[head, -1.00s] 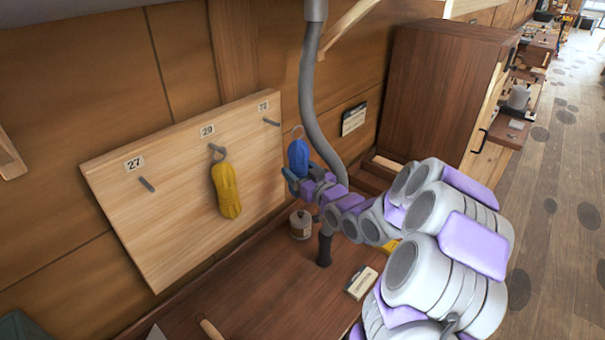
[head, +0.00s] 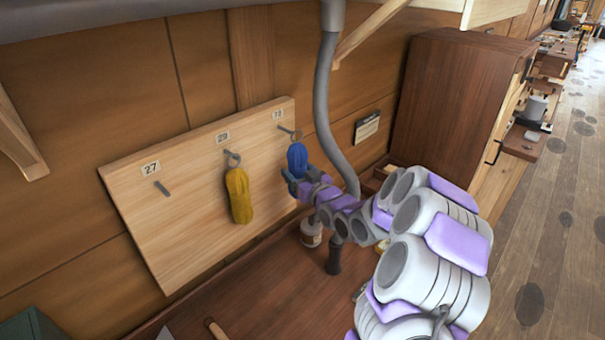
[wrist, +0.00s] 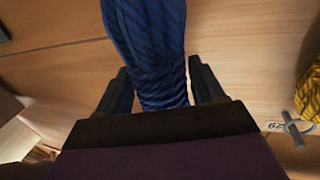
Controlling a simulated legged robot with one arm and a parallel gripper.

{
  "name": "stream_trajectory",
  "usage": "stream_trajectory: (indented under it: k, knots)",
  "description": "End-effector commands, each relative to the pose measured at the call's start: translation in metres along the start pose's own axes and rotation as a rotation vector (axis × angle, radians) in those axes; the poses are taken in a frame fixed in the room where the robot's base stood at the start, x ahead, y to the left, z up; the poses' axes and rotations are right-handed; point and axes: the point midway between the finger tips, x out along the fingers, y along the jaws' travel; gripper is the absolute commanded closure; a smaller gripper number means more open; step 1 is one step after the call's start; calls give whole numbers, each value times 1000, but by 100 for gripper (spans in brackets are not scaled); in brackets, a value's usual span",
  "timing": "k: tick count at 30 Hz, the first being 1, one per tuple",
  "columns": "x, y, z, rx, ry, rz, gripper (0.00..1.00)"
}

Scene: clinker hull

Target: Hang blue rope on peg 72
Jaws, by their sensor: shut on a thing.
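The blue rope (head: 297,159) is a bundled coil with a small ring at its top. My gripper (head: 296,186) is shut on its lower part and holds it upright in front of the pegboard's right end. In the wrist view the blue rope (wrist: 148,50) runs up between the two fingers (wrist: 160,85). The ring (head: 298,135) is at the tip of the right-hand peg (head: 286,130); I cannot tell whether it is around the peg or only in front of it. That peg's label (head: 278,114) is too small to read surely.
The pale pegboard (head: 190,235) leans on the wall. A yellow rope (head: 239,195) hangs from the middle peg, labelled 29; the left peg (head: 162,188), labelled 27, is bare. A grey hose (head: 326,110) runs down close right of the blue rope. A jar (head: 311,232) stands below my gripper.

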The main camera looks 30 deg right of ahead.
Motion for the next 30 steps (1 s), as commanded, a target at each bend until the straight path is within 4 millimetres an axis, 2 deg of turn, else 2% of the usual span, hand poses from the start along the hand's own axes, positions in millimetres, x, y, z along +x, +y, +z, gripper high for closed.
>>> stream_trajectory:
  k: [15,30]
  knots:
    - [26,-6,4,0,1,2,70]
    - [33,-8,7,0,2,1,70]
